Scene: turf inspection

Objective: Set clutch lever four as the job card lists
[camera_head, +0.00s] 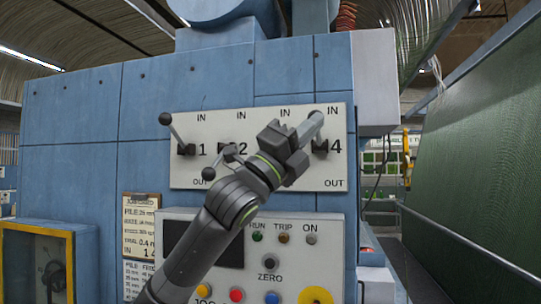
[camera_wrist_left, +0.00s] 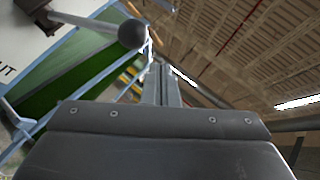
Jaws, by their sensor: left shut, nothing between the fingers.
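The lever panel (camera_head: 215,112) is a white plate with IN above and OUT below. Lever one (camera_head: 177,133) slants up-left to its dark knob. In the left wrist view a round dark knob (camera_wrist_left: 132,34) on a pale rod stands just up-left of the shut fingertips (camera_wrist_left: 161,68). Contact is unclear.
The job card (camera_head: 141,222) hangs lower left; its small lines are partly legible, with "IN" and "1 4" at the bottom. A control box (camera_head: 330,240) with buttons and lamps is below the panel. Green turf (camera_head: 480,150) hangs at right.

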